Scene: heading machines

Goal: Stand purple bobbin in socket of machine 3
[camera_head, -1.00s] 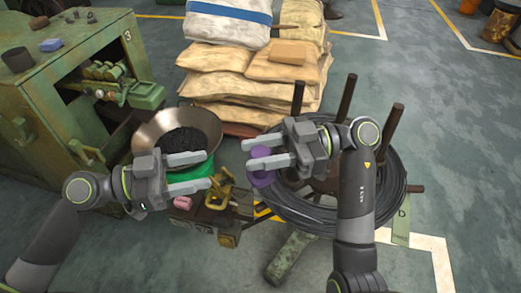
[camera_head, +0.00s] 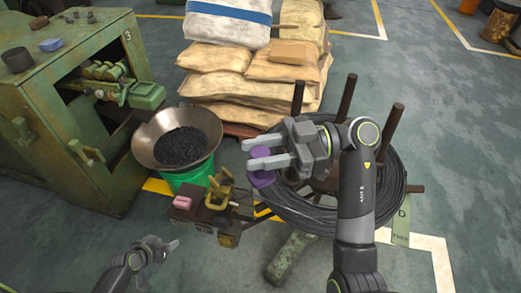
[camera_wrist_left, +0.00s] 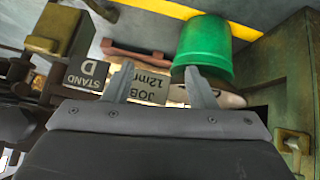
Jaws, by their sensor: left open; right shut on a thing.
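The purple bobbin (camera_head: 262,179) is held upright between the fingers of my right gripper (camera_head: 262,153), which is shut on it above the wire coil. The fingers hide its middle. Machine 3 (camera_head: 60,120) is the worn green machine at the left, marked with a 3; I cannot make out its socket for certain. My left gripper (camera_head: 174,245) is low at the bottom left, open and empty, away from the machine and the bobbin. Its two fingers also show apart in the left wrist view (camera_wrist_left: 163,85).
A pan of dark bits (camera_head: 147,158) sits on a green bucket (camera_head: 205,176) beside the machine. A small stand with yellow clamps (camera_head: 212,210) is in the middle. A wire coil (camera_head: 385,205) with upright rods is at right. Stacked sacks (camera_head: 225,90) stand behind.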

